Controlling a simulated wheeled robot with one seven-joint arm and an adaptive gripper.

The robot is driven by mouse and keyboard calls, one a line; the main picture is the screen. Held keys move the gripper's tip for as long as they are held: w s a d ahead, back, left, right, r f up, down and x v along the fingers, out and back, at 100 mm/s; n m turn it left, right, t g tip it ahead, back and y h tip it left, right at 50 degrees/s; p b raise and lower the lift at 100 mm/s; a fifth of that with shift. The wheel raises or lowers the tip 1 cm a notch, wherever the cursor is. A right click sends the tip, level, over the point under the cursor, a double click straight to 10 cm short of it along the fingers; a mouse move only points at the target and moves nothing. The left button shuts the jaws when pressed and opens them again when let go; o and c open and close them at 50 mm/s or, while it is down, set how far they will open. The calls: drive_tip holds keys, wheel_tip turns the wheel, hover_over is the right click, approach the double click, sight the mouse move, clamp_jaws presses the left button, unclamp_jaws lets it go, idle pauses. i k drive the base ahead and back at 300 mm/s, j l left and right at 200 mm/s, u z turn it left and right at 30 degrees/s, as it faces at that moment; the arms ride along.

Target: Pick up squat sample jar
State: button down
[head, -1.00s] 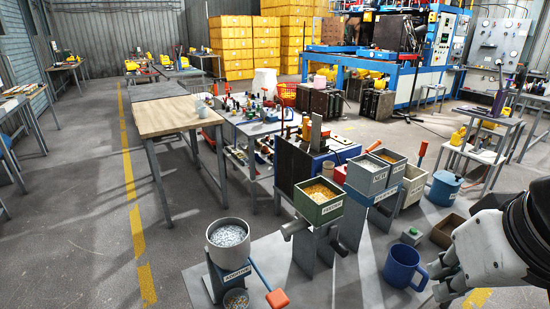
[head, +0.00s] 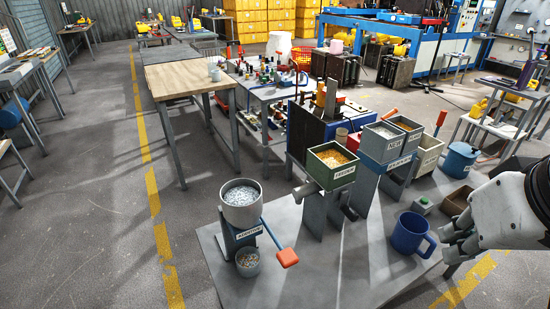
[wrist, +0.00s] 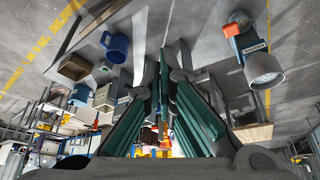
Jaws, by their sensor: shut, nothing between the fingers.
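A small, low grey jar (head: 248,263) with pellets in it stands under the spout of the additive hopper (head: 241,206), at the front left of the grey table. It may be the squat sample jar; no label shows on it. A short tan jar (head: 341,136) also stands behind the green hopper. My gripper (head: 452,248) is at the right of the head view, near the blue mug (head: 410,235) and well right of the grey jar. In the wrist view my gripper (wrist: 172,50) has its fingers together with nothing between them.
The grey table (head: 330,265) has bare room in front between the grey jar and the mug. A red-orange lever (head: 287,257) sticks out beside the additive hopper. Green (head: 332,165) and grey (head: 383,140) hoppers stand behind. A brown open box (head: 457,201) lies at right.

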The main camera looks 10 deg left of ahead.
sight(249, 260)
drive_tip(key=k+j, duration=0.15)
drive_tip(key=j, duration=0.2)
drive_tip(key=k+j, duration=0.1)
drive_tip(key=j, duration=0.25)
drive_tip(key=k+j, duration=0.15)
drive_tip(key=j, duration=0.25)
drive_tip(key=k+j, duration=0.15)
drive_tip(key=j, duration=0.2)
drive_tip(key=k+j, duration=0.1)
drive_tip(key=j, duration=0.25)
drive_tip(key=z, duration=0.05)
